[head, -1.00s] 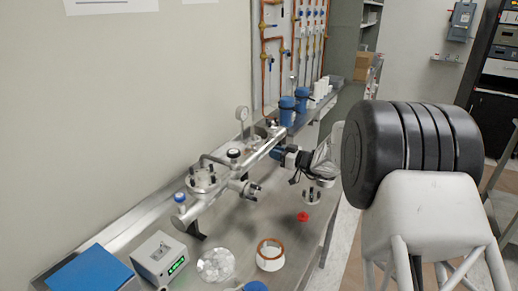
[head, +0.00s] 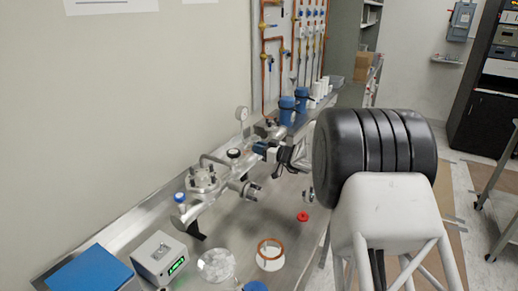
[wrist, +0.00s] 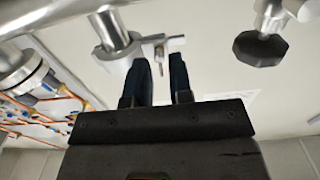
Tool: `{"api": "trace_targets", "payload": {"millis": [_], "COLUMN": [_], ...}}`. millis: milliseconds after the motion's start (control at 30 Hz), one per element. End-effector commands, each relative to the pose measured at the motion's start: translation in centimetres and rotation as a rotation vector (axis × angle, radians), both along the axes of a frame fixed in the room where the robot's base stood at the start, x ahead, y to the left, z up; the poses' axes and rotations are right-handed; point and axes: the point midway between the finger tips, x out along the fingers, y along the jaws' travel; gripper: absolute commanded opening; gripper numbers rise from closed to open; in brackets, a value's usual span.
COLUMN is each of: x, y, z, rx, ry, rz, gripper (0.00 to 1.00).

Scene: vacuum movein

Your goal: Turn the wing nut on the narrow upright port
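In the wrist view a silver tube port (wrist: 113,28) carries a clamp ring (wrist: 122,50). A small metal wing nut (wrist: 159,50) sticks out from the clamp's side. My gripper (wrist: 158,62) has two dark blue fingers standing apart. The wing nut shows between the fingertips, with a gap seen on the right side; contact is not clear. In the head view my gripper (head: 262,149) is at the far part of the silver manifold (head: 205,207). It and my arm partly hide that part, and the wing nut is too small to make out there.
A black knob (wrist: 260,47) is right of my fingers in the wrist view. A pressure gauge (head: 242,114) and a flanged port (head: 202,178) rise from the manifold. A red cap (head: 303,216), copper ring (head: 270,254) and grey control box (head: 159,258) are on the bench.

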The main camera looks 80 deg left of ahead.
Motion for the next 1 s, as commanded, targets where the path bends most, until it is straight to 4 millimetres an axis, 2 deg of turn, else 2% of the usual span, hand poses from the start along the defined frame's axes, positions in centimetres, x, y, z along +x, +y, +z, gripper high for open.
{"api": "trace_targets", "payload": {"millis": [300,433,467,1000], "x": [-0.15,-0.14,-0.14,-0.13], "y": [0.13,0.13,0.13,0.16], "z": [-0.04,-0.05,-0.05,-0.07], "rx": [-0.001,-0.001,-0.001,-0.059], "ry": [0.001,0.001,0.001,0.059], "rz": [0.0,0.0,0.0,0.0], "gripper": [0.2,0.02,0.0,0.0]}}
